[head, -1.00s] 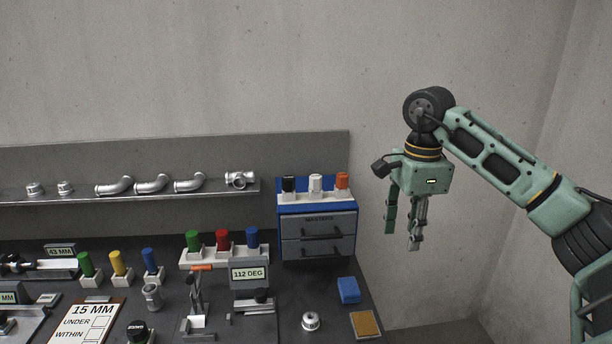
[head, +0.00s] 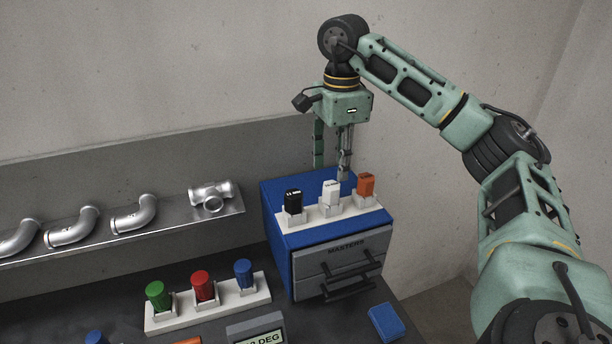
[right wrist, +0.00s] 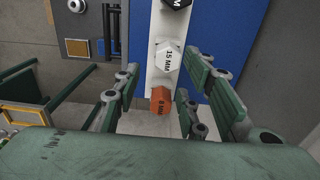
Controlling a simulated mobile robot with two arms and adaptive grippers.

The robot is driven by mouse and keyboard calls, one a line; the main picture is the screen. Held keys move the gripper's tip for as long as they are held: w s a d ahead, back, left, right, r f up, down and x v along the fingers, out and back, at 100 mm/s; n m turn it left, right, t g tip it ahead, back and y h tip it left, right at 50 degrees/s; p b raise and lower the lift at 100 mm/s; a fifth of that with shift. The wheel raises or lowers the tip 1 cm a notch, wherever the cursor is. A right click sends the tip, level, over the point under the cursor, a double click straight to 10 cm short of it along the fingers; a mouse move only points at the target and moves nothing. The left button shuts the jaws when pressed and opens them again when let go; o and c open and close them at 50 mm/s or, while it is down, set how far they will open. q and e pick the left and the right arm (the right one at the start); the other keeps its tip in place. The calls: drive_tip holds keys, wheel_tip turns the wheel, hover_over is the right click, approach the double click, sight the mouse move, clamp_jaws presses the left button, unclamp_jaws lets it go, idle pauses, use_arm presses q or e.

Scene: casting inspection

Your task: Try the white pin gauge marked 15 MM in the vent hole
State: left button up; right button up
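The white pin gauge (head: 330,192) stands upright in the white holder (head: 308,221) on the blue cabinet, between a black gauge (head: 293,201) and an orange gauge (head: 366,185). In the right wrist view the white gauge (right wrist: 167,58) reads 15 MM and the orange one (right wrist: 160,100) reads 8 MM. My right gripper (head: 332,172) points down near the cabinet's back, behind the white gauge in the head view. Its fingers (right wrist: 158,92) are apart and empty in the wrist view. My left gripper is out of view. I cannot make out the vent hole.
The blue cabinet (head: 276,232) has grey drawers with dark handles. A holder (head: 207,308) with green, red and blue gauges stands to its left. A shelf (head: 160,229) carries several metal pipe fittings. A blue block (head: 386,322) lies right of the cabinet's front.

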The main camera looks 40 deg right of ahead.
sight(333, 187)
wheel_tip(333, 187, down, 2)
drive_tip(key=shift+b, duration=0.55)
drive_tip(key=shift+f, duration=0.25)
drive_tip(key=shift+s+f, duration=0.1)
drive_tip(key=shift+f, duration=0.2)
drive_tip(key=f, duration=0.3)
drive_tip(key=shift+w+f+p, duration=0.2)
drive_tip(key=shift+w+p, duration=0.1)
drive_tip(key=shift+p, duration=0.1)
drive_tip(key=shift+f, duration=0.5)
drive_tip(key=c, duration=0.3)
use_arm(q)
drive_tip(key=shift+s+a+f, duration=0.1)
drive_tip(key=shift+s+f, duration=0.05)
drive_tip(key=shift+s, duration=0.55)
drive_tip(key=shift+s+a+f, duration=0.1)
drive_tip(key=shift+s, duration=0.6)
use_arm(e)
clamp_jaws()
